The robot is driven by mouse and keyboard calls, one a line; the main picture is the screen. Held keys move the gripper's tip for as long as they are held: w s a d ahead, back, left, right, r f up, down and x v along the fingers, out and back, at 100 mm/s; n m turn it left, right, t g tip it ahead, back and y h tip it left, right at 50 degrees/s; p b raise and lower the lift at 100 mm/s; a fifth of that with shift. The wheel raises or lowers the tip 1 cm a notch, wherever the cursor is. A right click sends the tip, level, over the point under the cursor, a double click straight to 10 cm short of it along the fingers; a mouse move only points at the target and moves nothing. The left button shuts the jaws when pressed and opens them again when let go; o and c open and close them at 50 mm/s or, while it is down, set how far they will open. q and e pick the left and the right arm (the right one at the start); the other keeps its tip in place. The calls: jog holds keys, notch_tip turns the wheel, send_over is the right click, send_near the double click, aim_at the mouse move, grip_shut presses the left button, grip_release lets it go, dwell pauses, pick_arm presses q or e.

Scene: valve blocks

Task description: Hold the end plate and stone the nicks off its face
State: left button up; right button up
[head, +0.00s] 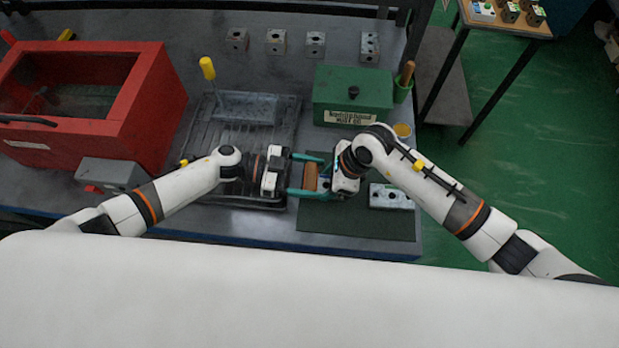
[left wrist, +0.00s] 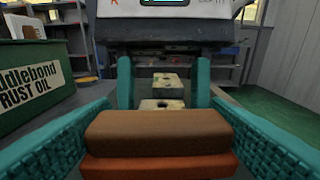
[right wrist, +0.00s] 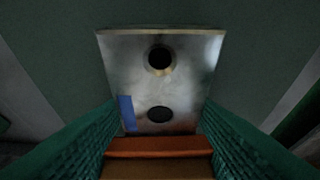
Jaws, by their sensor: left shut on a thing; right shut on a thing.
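The two-layer stone (head: 311,177), brown over orange-red, is held above the green mat. My left gripper (head: 316,174) is shut on it from the left, and the stone also fills its jaws in the left wrist view (left wrist: 158,135). My right gripper (head: 328,181) is shut on the same stone from the right; the stone shows between its fingers in the right wrist view (right wrist: 160,147). The metal end plate (head: 391,197) lies on the mat, right of both grippers. In the right wrist view the plate (right wrist: 185,85) shows two dark holes and a blue mark.
The green mat (head: 345,225) has bare room in front. A green rust-oil box (head: 335,88) stands behind it, near a cup with a wooden handle (head: 404,85). A grey tray (head: 190,140) is to the left, then a red cabinet (head: 140,110). Several metal blocks (head: 275,41) stand at the back.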

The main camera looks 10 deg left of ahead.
pick_arm(q)
jog(key=shift+w, duration=0.55)
jog(key=shift+s, duration=1.15)
jog(key=shift+w, duration=1.15)
jog(key=shift+s, duration=0.1)
jog(key=shift+s+f, duration=0.15)
jog(key=shift+s, duration=1)
jog(key=shift+w, duration=1.3)
jog(key=shift+s, duration=0.65)
jog(key=shift+r, duration=0.2)
